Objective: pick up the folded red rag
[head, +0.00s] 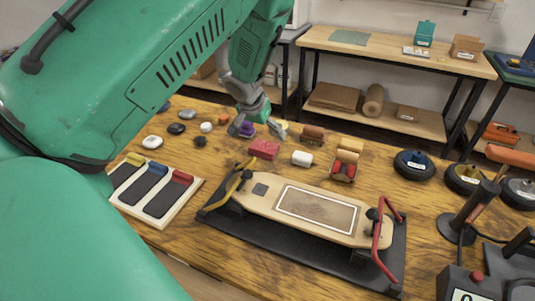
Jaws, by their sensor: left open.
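The folded red rag (264,149) is a small red block-like bundle lying on the wooden table, just behind the board's left end. My left gripper (257,124) reaches in from the upper left and points down behind the rag. The gripper is apart from the rag in the picture. My right gripper is not in view.
A wooden board (308,209) with clamps rests on a black mat (225,222) in front of the rag. A white item (302,158) and brushes are to the right. Several stones and a tool tray (190,207) are to the left. Wheels (415,164) sit at the far right.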

